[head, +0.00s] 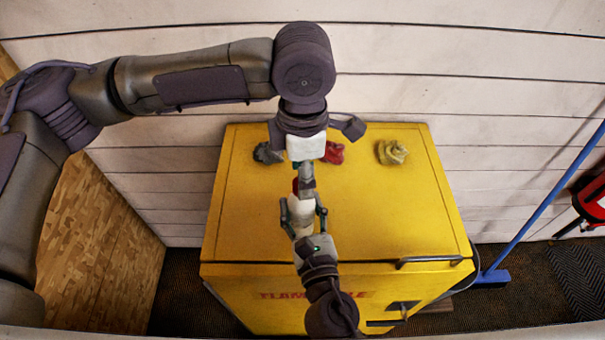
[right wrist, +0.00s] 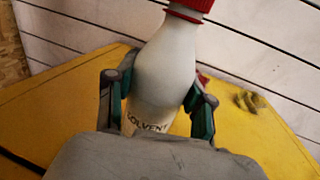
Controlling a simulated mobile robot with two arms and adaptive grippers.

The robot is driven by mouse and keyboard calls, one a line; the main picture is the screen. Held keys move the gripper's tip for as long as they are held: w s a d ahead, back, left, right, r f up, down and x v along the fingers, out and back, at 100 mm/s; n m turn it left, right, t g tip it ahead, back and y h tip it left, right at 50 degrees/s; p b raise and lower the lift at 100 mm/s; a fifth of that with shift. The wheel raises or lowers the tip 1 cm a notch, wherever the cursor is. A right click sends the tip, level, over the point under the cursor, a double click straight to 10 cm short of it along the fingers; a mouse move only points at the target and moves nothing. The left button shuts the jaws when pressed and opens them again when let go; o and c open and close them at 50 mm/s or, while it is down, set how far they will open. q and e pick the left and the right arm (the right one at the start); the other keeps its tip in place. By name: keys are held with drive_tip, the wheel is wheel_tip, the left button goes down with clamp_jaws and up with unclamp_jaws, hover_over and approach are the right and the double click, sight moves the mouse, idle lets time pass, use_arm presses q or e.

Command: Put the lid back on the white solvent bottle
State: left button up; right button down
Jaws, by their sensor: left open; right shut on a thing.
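The white solvent bottle (head: 301,209) is over the yellow cabinet top, and its label partly shows in the right wrist view (right wrist: 148,119). My right gripper (head: 303,213) is shut around the bottle's body, with one finger on each side. The red lid (right wrist: 187,10) is at the bottle's neck and looks in line with it; its top is cut off by the frame, so I cannot tell whether it is fully seated. In the head view a bit of the lid (head: 295,186) shows beside my left gripper (head: 306,183), which is open, close above the bottle.
The yellow flammables cabinet (head: 390,210) has a free top on both sides of the bottle. A dark grey rag (head: 268,153), a red rag (head: 334,153) and a yellow rag (head: 392,152) lie along its back. A blue-handled broom (head: 545,205) leans at the right.

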use_arm(q)
wheel_tip(320, 180, up, 3)
drive_tip(key=shift+r, duration=0.2)
drive_tip(key=shift+c, duration=0.4)
